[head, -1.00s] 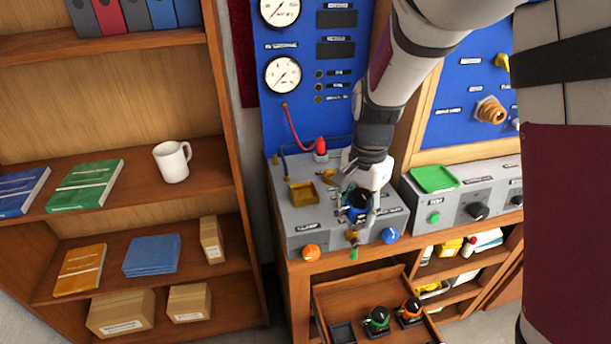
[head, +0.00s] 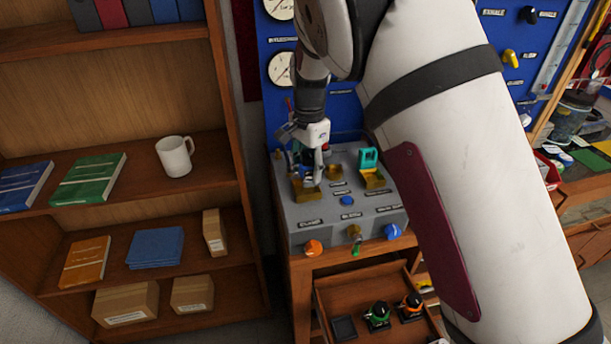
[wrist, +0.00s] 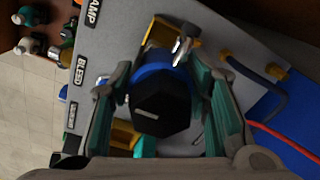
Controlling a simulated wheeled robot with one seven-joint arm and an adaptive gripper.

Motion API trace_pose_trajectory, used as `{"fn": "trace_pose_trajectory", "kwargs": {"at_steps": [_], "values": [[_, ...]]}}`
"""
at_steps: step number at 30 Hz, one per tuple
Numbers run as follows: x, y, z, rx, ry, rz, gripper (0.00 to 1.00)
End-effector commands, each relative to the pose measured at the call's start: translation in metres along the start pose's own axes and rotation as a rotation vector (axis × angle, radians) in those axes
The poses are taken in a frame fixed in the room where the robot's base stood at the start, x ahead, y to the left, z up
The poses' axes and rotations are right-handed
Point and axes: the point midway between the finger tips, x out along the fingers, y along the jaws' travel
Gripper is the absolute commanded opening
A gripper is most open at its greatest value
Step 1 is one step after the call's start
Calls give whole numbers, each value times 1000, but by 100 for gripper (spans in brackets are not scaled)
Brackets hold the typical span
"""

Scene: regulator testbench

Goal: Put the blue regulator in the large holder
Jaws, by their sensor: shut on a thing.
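My gripper (head: 310,168) is shut on the blue regulator (head: 307,174), over the left part of the grey bench unit. In the wrist view the regulator shows as a black faceted knob (wrist: 162,105) with a blue ring (wrist: 157,73), between the two teal fingers. A gold holder (head: 307,193), which looks like the large one, is right below the regulator. Its edge shows behind the regulator in the wrist view (wrist: 183,31). The regulator and fingers hide most of it, so I cannot tell whether they touch.
An open drawer (head: 360,285) below has a green-ringed regulator (head: 378,315) and an orange-ringed one (head: 411,305). Hoses (wrist: 260,80) run near the gripper.

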Motion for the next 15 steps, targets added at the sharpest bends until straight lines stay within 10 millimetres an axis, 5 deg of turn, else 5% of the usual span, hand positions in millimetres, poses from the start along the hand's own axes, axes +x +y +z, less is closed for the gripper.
{"fn": "trace_pose_trajectory", "kwargs": {"at_steps": [5,15], "values": [[0,-12,1,-2,2,-3,0],[35,-10,1,-1,1,-2,0]]}}
